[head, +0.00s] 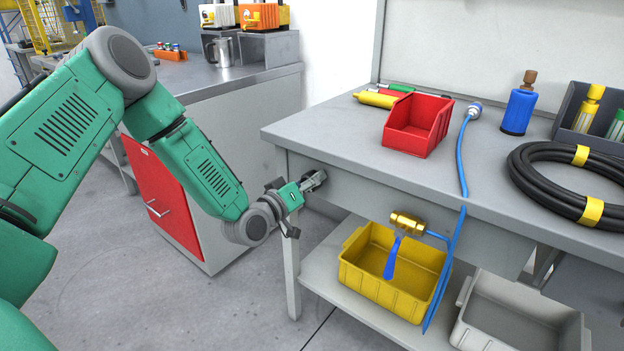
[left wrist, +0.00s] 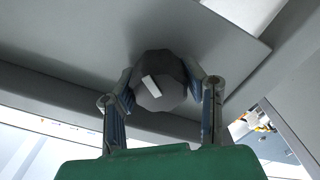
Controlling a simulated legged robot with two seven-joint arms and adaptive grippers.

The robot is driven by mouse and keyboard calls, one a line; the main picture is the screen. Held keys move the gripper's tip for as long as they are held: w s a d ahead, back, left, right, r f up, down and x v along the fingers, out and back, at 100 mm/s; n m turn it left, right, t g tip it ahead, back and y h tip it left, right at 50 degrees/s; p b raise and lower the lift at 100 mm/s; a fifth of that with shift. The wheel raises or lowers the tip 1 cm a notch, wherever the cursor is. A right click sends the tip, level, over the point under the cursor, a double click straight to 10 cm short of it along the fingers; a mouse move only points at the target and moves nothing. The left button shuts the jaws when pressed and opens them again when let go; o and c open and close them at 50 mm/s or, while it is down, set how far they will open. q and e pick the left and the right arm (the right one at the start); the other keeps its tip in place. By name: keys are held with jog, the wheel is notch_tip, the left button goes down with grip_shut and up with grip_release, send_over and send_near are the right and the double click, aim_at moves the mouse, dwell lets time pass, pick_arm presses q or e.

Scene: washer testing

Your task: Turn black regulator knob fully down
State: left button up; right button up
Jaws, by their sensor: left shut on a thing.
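The black regulator knob (left wrist: 162,78) shows in the left wrist view as a dark, many-sided knob with a white bar mark on its face. The mark is tilted, running from upper left to lower right. The knob is on the grey front panel under the bench top. My left gripper (left wrist: 166,88) has one finger on each side of the knob and is shut on it. In the head view the left gripper (head: 314,181) is at the left end of the bench's front panel, and its fingers hide most of the knob. My right gripper is not in view.
A red bin (head: 417,128), a blue bottle (head: 519,108) and a coiled black hose (head: 562,190) are on the grey bench top (head: 330,127). Below are a yellow bin (head: 375,285), a brass valve with blue lever (head: 392,262) and a grey bin (head: 515,318). Left is a red-fronted cabinet (head: 165,205).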

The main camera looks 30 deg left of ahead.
pick_arm(q)
jog(key=n, duration=0.1)
jog(key=f+n, duration=0.1)
jog(key=n, duration=0.1)
jog(key=shift+s+n, duration=0.2)
jog(key=shift+n, duration=0.1)
jog(key=shift+a+f+n+b, duration=0.1)
jog(key=shift+n+b, duration=0.45)
jog(key=shift+n, duration=1.35)
jog(key=o, duration=1.2)
jog(key=shift+c, duration=0.2)
jog(key=shift+r, duration=0.25)
jog(key=s+a, duration=0.1)
jog(key=s, duration=1)
jog(key=shift+s, duration=0.4)
